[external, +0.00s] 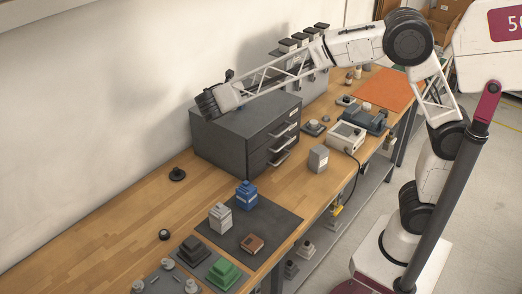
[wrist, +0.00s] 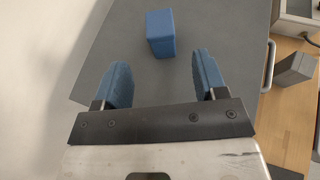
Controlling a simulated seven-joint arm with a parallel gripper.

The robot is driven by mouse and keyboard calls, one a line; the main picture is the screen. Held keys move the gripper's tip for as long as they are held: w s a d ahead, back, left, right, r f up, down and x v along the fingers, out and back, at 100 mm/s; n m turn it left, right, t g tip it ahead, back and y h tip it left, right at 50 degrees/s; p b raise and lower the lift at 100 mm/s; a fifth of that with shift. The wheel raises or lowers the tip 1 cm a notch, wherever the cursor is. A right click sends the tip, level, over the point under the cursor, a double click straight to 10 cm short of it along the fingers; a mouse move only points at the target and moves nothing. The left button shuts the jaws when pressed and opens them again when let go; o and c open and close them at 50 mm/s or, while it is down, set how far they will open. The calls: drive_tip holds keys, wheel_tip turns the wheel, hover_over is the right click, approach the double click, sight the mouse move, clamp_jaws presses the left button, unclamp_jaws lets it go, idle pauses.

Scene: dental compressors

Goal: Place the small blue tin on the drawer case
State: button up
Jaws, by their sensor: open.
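The small blue tin (wrist: 160,33) stands on the grey top of the drawer case (wrist: 221,52) in the wrist view. It lies ahead of my gripper (wrist: 161,64), whose two blue fingers are spread apart with nothing between them. A visible gap separates the tin from both fingers. In the external view the dark grey drawer case (external: 222,141) stands against the wall, drawers facing right. My wrist is above its left part; my fingers and most of the tin are hard to make out there.
A dark mat (external: 275,222) in front of the case holds a blue container (external: 246,195), a grey container (external: 220,218) and a brown block (external: 252,243). A grey box (external: 318,158) stands right of the case. Bare wood lies at the left.

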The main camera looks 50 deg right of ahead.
drive_tip(key=shift+v, duration=2.25)
drive_tip(key=shift+r, duration=0.1)
drive_tip(key=s+d+m+g+y, duration=0.5)
drive_tip(key=s+d+m, duration=0.6)
drive_tip(key=s+d, duration=0.8)
drive_tip(key=s+d+f+m+y, duration=0.1)
drive_tip(key=s+f+m+y, duration=0.1)
drive_tip(key=s+m, duration=0.2)
drive_tip(key=s+d+f+m+t+y, duration=0.1)
drive_tip(key=s+f+m+y, duration=0.1)
drive_tip(key=s, duration=0.9)
drive_tip(key=s+d+f+m+t+y, duration=0.1)
drive_tip(key=s+f+m+y, duration=0.1)
drive_tip(key=s+m, duration=0.3)
drive_tip(key=s+y, duration=0.1)
drive_tip(key=s, duration=0.2)
drive_tip(key=shift+s+d+m+y, duration=0.2)
drive_tip(key=shift+d+m+y, duration=0.1)
drive_tip(key=shift+m, duration=0.1)
